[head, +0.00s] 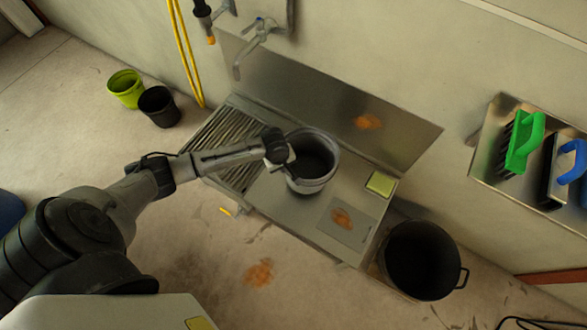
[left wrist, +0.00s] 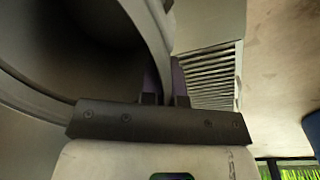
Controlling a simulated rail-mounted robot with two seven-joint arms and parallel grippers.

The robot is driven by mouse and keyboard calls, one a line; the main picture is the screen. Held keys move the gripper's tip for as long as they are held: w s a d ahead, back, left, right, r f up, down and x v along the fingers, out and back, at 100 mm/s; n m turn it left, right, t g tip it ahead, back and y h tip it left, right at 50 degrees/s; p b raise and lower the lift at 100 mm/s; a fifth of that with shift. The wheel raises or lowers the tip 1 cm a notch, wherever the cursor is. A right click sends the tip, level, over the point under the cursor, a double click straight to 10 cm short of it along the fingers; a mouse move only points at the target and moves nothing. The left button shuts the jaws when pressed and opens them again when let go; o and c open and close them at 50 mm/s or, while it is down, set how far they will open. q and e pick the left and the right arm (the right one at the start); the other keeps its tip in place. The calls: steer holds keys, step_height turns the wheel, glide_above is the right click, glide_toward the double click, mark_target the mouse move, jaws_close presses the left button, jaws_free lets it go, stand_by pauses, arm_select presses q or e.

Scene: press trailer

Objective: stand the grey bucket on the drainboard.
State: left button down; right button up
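The grey bucket (head: 318,183) is upright over the flat steel part of the sink unit, just right of the ribbed drainboard (head: 222,138). I cannot tell whether its base touches the steel. My left gripper (head: 289,157) is at the bucket's left rim. In the left wrist view the bucket's wall (left wrist: 140,22) runs down between the two fingers of the left gripper (left wrist: 166,96), which look closed on it. The drainboard's ribs (left wrist: 210,78) show beyond, to the right. My right gripper is in neither view.
The drainboard is bare. A yellow-green sponge (head: 380,184) lies right of the bucket, and a black pot (head: 422,260) stands at the unit's right end. A tap (head: 250,42) juts from the wall above. Green (head: 125,88) and black (head: 158,106) buckets stand on the floor left.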

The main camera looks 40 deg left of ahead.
arm_select(q)
steer(key=f+b, duration=0.1)
steer(key=a+f+b, duration=0.1)
steer(key=f, duration=0.1)
steer(key=f+b, duration=0.1)
steer(key=shift+s+a+f, duration=0.1)
steer(key=shift+a+f, duration=0.15)
steer(key=shift+f, duration=0.05)
stand_by(0.5)
steer(key=c, duration=1.8)
jaws_free()
steer(key=shift+s+f, duration=0.15)
steer(key=shift+f, duration=0.15)
steer(key=o, duration=0.5)
steer(key=shift+a, duration=0.1)
steer(key=shift+c, duration=0.2)
